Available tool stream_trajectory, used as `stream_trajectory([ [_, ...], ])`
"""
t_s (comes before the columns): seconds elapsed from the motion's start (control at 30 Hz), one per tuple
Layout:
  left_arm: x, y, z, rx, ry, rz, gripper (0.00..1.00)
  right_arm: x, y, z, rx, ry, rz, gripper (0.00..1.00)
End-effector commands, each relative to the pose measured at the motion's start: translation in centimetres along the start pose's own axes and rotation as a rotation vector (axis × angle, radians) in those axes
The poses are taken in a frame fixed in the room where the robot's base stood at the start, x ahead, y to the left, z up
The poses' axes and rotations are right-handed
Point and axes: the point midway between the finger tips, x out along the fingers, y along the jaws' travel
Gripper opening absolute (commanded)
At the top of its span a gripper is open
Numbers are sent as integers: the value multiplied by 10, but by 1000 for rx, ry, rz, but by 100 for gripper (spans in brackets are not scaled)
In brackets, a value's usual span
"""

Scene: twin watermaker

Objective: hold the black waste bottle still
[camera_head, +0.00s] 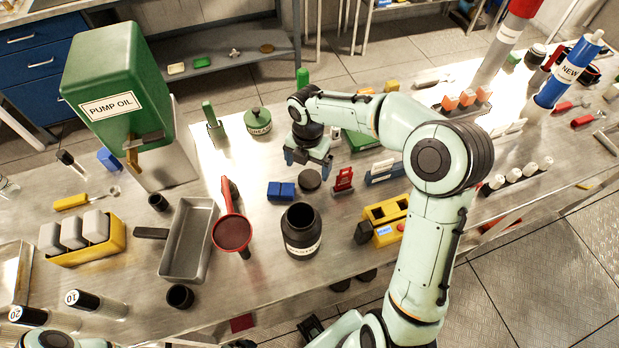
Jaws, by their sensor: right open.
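The black waste bottle (301,233) stands upright and uncapped near the front of the bench, with a white label low on its front. A round black lid (310,180) lies on the bench just behind it. My right gripper (308,165) is open, pointing down above the bench behind the bottle, near the lid and apart from the bottle. I cannot tell whether its fingers touch anything. A pale part of my left arm shows at the bottom left edge, but its gripper is not in view.
A red funnel (232,233) and a grey metal tray (186,240) lie left of the bottle. A yellow device (385,222) stands to the right. The green pump oil tank (118,85) rises at the back left. Bare bench lies in front of the bottle.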

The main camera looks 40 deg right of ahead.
Motion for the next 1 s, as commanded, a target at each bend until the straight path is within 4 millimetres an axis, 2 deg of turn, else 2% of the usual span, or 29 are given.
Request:
stream_trajectory([
  [0.1, 4, -2, 1, -1, -2, -1, 100, 22, -6, -2, -1, 4, -4, 97],
  [0.3, 6, -3, 2, -1, -3, -1, 100, 42, -6, -2, 0, 3, -2, 97],
  [0.67, 6, -3, 2, -1, -3, -1, 100, 43, -6, -2, 0, 1, 0, 97],
  [0.83, 6, -3, 2, -1, -3, -1, 100, 43, -6, -2, 0, 1, 0, 45],
  [0.87, 6, -3, 2, -1, -3, -1, 100, 43, -6, -2, 0, 1, 0, 38],
  [1.0, 6, -3, 2, -1, -3, -1, 100, 43, -6, -2, 0, 1, 0, 38],
])
